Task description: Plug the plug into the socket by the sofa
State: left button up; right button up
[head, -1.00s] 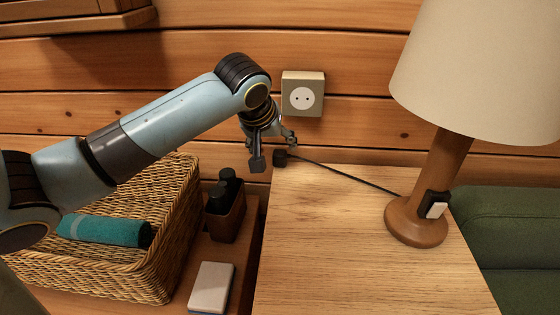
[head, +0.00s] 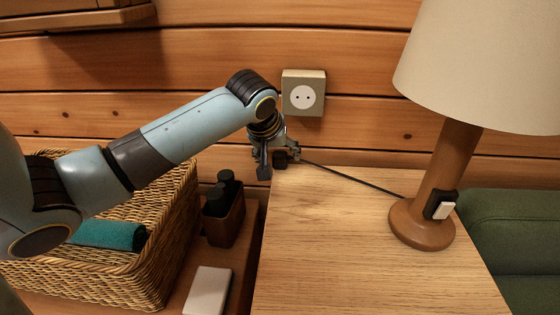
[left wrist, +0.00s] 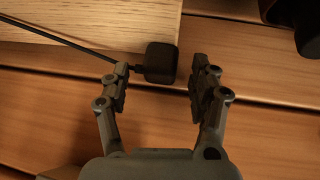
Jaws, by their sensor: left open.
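The black plug (head: 280,158) sits at the back left corner of the wooden side table (head: 350,230), with its cable running right to the lamp. My left gripper (head: 278,162) is open, with one finger on each side of the plug. In the left wrist view the plug (left wrist: 161,62) shows between the fingertips of the left gripper (left wrist: 160,82), with a gap visible on the right side and the left finger close to it. The socket (head: 303,96) is a box with a round white face on the log wall, above and slightly right of the plug. My right gripper is not in view.
A wicker basket (head: 165,240) with a teal roll, a holder with dark bottles (head: 223,210) and a white block (head: 207,290) are at left. A green sofa (head: 515,240) is at right.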

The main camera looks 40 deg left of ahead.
aim_at(279, 155)
pick_arm(q)
jog(key=c, duration=1.3)
jog(key=shift+r, duration=0.4)
grip_shut()
notch_tip(279, 155, up, 4)
jog(key=shift+f+p, duration=0.1)
jog(key=shift+p, duration=1.05)
jog(key=w+d+r+p, duration=0.1)
jog(key=d+r+p, duration=0.1)
jog(key=d+r, duration=0.4)
jog(key=shift+w+d+r+p, duration=0.2)
jog(key=shift+w+d+p, duration=0.15)
jog(key=shift+d, duration=2.4)
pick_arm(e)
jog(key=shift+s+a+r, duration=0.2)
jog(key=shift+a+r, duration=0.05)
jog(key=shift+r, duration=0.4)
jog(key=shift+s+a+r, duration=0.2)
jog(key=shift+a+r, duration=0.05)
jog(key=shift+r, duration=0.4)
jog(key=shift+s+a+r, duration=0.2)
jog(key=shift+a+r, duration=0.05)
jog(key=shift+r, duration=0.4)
pick_arm(q)
jog(key=shift+s, duration=0.1)
